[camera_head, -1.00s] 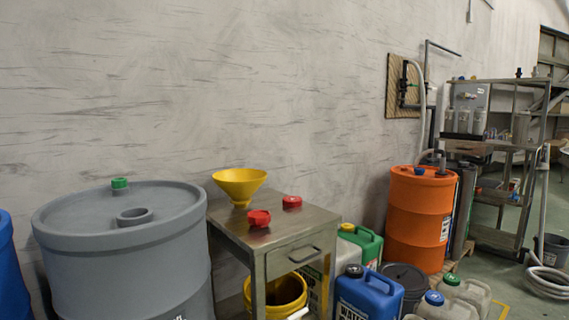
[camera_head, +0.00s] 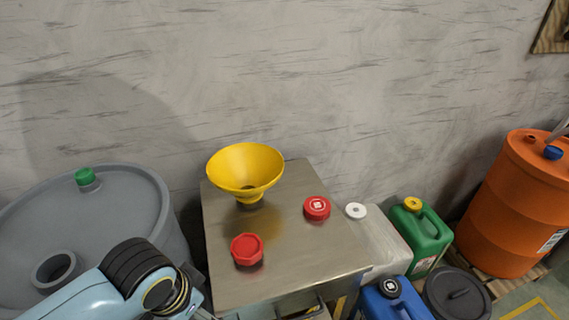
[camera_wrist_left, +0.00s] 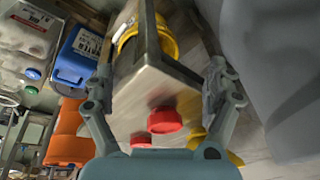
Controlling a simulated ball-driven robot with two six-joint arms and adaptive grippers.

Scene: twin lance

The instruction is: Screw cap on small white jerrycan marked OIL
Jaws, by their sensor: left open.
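Two red caps lie on the metal table: a near one (camera_head: 247,250) and a farther one with a white mark (camera_head: 317,208). In the left wrist view, a red cap (camera_wrist_left: 163,121) shows between my fingers but beyond them. A pale can (camera_head: 388,244) with a white cap (camera_head: 356,210) stands right of the table, partly hidden by it; no OIL mark is readable on it. In the left wrist view, a whitish can (camera_wrist_left: 25,40) at upper left has a label too small to read surely. My left gripper (camera_wrist_left: 160,90) is open and empty. My right gripper is not in view.
A yellow funnel (camera_head: 245,170) stands on the table (camera_head: 285,260). A grey drum (camera_head: 130,195) is at left, an orange drum (camera_head: 515,205) at right. Green (camera_head: 422,235) and blue (camera_head: 392,300) jerrycans stand right of the table. The table's middle is clear.

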